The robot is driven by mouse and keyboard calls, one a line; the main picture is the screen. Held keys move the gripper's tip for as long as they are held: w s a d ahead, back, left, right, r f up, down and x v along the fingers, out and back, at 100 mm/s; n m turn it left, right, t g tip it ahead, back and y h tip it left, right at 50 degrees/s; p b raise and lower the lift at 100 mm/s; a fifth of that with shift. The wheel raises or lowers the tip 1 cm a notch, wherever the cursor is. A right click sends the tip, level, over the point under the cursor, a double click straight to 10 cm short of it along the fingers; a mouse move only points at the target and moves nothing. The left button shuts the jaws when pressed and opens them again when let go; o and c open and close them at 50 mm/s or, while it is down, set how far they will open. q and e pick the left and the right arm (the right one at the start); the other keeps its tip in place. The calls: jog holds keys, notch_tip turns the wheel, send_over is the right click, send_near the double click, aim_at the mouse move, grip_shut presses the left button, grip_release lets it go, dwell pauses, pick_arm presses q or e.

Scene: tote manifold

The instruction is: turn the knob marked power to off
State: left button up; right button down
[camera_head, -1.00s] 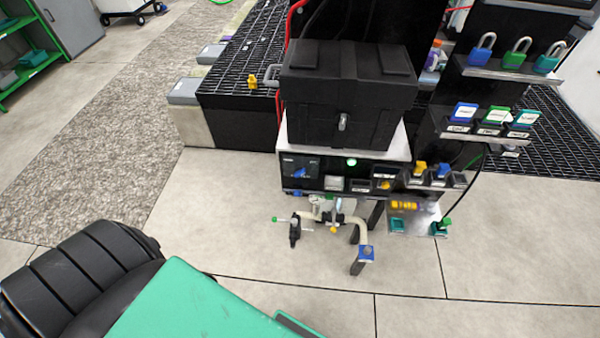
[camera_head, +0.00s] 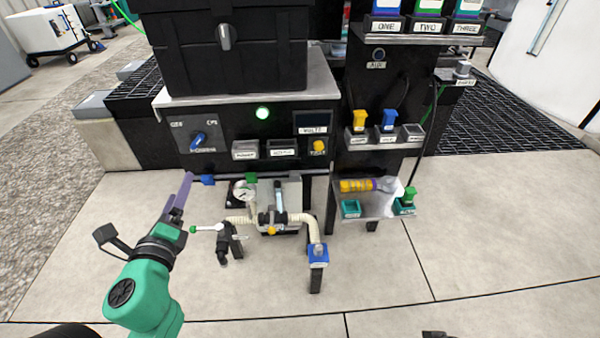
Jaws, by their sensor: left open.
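A blue knob (camera_head: 198,142) sits on the left of the black front panel (camera_head: 222,140) in the head view. Small white labels stand above it on both sides and one below it; I cannot read them surely. The knob's grip looks slanted, but its exact setting is too small to tell. A yellow knob (camera_head: 319,145) is at the panel's right. My left gripper (camera_head: 183,188) is open and empty, its purple-grey fingers pointing up toward the panel. It is below and left of the blue knob, apart from it in the picture. My right gripper is not seen.
A green light (camera_head: 262,113) glows on the panel. A black case (camera_head: 232,55) stands above it. Below are a cream pipe (camera_head: 302,222), a gauge (camera_head: 243,190) and a green-tipped lever (camera_head: 207,228) close to my left gripper.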

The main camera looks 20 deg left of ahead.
pick_arm(q)
jog(key=r, duration=0.1)
jog(key=p, duration=0.2)
send_near(194, 143)
jog(key=shift+m, duration=0.3)
jog(key=x, duration=0.8)
jog(key=shift+w+a, duration=0.2)
jog(key=shift+w, duration=0.25)
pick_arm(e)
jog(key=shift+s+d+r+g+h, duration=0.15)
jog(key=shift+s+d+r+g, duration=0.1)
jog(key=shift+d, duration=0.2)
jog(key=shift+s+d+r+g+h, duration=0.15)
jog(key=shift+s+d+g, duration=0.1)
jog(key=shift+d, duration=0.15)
pick_arm(q)
jog(key=c, duration=1.4)
